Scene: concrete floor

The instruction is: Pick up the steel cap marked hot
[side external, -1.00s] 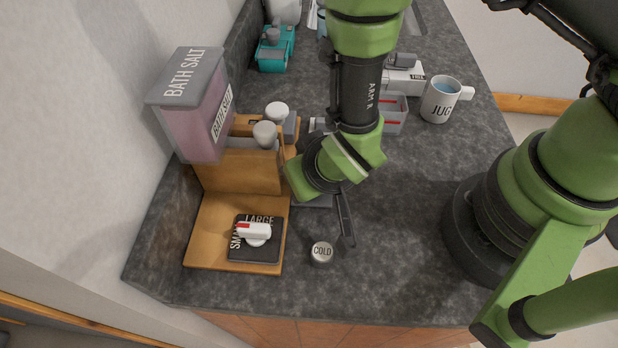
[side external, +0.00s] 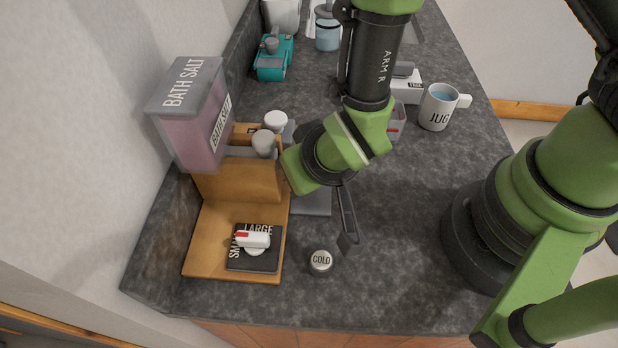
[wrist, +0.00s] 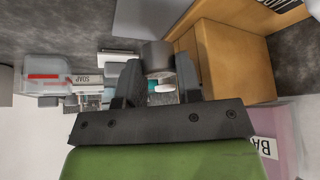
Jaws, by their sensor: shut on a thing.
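My gripper (wrist: 158,82) is shut on a grey, round metal cap (wrist: 157,56), which sits between the two dark fingers in the wrist view. Its marking does not show there, so I cannot read the word hot. Another round steel cap, marked COLD (side external: 321,261), lies on the dark counter in front of the stand.
The wooden stand (side external: 208,254) bears a black plate (side external: 265,263) with a red and white lever (side external: 254,240). A pink BATH SALT box (side external: 197,125) is above it. A white jug (side external: 438,107), a teal device (side external: 273,58) and grey tray stand farther back. The front right counter is clear.

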